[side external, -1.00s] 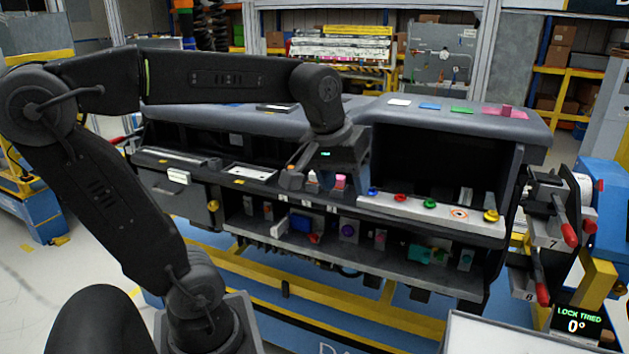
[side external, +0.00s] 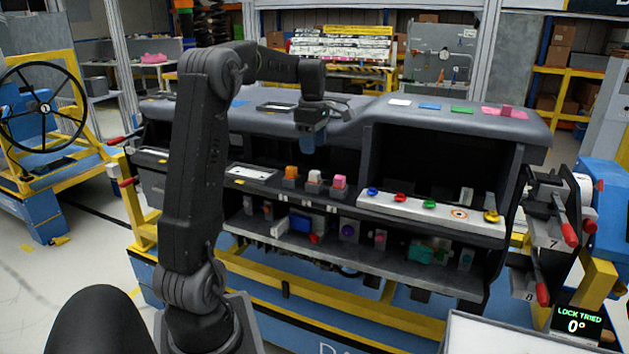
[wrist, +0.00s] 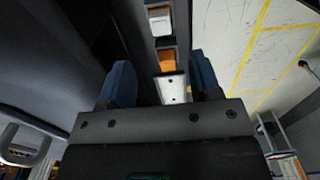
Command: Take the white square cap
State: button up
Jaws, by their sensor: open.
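The white square cap (side external: 314,176) stands in a dark holder on the dashboard's front ledge, between an orange cap (side external: 291,172) and a pink cap (side external: 339,182). In the wrist view, the white cap (wrist: 159,18) shows near the top edge, beyond the orange cap (wrist: 167,60). My gripper (side external: 308,148) hangs above and behind the row of caps, apart from them. In the wrist view, its two blue fingers (wrist: 162,78) are spread apart with nothing held between them.
A white recessed plate (side external: 252,173) lies left of the caps. A pale panel (side external: 385,207) with coloured knobs is at the right. The dashboard top (side external: 370,118) carries flat coloured patches, including a white one (side external: 400,102). A lower shelf (side external: 330,255) holds several parts.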

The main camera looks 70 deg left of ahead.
aim_at(312, 171)
notch_tip(312, 171, down, 9)
jog(key=shift+s+r, duration=0.1)
jog(key=shift+s, duration=0.05)
dwell(0.4)
jog(key=c, duration=1)
